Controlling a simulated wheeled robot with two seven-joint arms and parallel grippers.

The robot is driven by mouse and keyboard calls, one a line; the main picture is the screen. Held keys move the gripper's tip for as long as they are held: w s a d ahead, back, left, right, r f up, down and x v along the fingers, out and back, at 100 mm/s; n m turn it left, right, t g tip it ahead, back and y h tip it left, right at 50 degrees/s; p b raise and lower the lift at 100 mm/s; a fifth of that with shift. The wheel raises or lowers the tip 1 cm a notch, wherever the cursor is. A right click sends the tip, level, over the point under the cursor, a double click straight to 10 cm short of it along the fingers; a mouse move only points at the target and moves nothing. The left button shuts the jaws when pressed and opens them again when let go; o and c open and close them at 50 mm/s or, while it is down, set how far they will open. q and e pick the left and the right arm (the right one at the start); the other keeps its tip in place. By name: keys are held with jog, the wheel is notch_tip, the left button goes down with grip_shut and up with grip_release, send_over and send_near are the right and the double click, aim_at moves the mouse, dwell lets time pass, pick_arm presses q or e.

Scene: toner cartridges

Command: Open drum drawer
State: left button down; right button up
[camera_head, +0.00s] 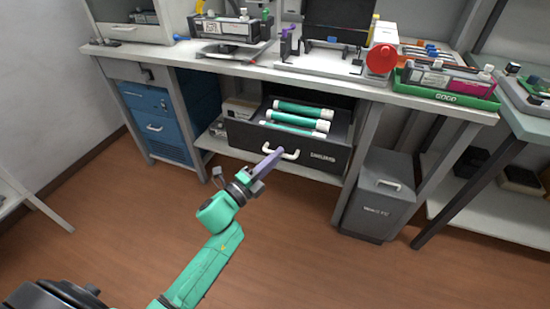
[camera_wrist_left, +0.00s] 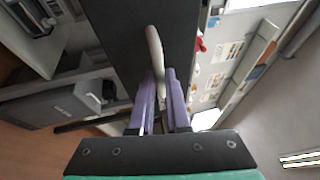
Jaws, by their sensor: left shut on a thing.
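The dark drum drawer (camera_head: 240,137) sits under the workbench and stands pulled out, with several teal and white drums (camera_head: 300,114) lying inside. Its pale curved handle (camera_head: 291,154) is on the front face. My left gripper (camera_head: 270,160) reaches the handle from the front, and its purple fingers are shut on it. In the left wrist view the handle (camera_wrist_left: 154,48) runs between the two purple fingers (camera_wrist_left: 162,95). My right gripper is not in view.
The workbench (camera_head: 230,66) above holds cartridges, a stand and a green tray (camera_head: 450,94). A blue cabinet (camera_head: 155,127) stands to the left and a grey bin (camera_head: 372,205) to the right. The brown floor (camera_head: 120,230) in front is clear.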

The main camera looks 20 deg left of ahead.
pick_arm(q)
jog(key=shift+s, duration=0.4)
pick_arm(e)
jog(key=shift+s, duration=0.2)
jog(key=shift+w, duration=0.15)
pick_arm(q)
jog(key=c, duration=0.9)
grip_release()
jog(key=shift+a, duration=0.1)
jog(key=v, duration=1.4)
jog(key=shift+s+f+b, duration=0.1)
jog(key=shift+s+b, duration=0.15)
jog(key=shift+b, duration=0.15)
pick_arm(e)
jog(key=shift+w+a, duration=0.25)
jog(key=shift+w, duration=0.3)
